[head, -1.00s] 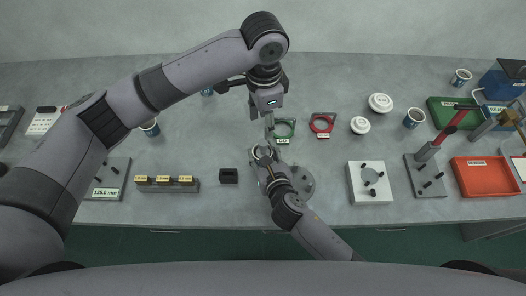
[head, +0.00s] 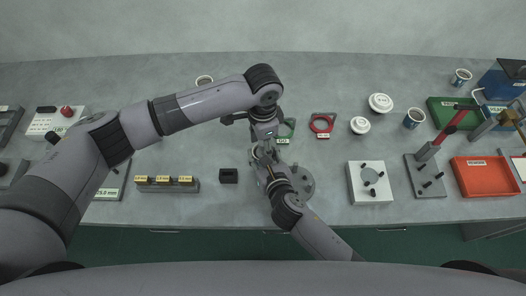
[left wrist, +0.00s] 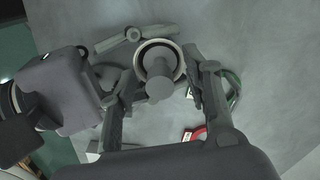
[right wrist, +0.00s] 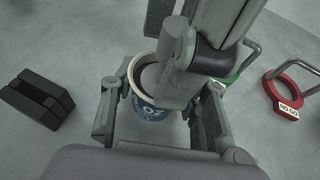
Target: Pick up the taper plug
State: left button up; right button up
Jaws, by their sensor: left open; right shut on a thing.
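The taper plug (left wrist: 160,88) is a grey stepped cylinder standing in the mouth of a cup (left wrist: 142,55) with a pale rim, seen from above in the left wrist view. My right gripper (right wrist: 162,90) is shut on this cup (right wrist: 150,110), a white and blue one with "OZ" lettering. My left gripper (left wrist: 160,72) is open, with one finger on each side of the plug and cup mouth; I cannot tell whether they touch. In the head view my left gripper (head: 265,139) is just above my right gripper (head: 262,153), and the plug is hidden there.
The green GO ring (head: 288,126) and red NO GO ring (head: 322,123) lie close by to the right. A black slotted block (head: 228,176) is to the left. A round grey disc (head: 304,184) lies beside my right arm. White lids (head: 380,103) and a white pegged plate (head: 359,197) are farther right.

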pick_arm(q)
jog(key=shift+c, duration=0.5)
grip_shut()
dwell(0.4)
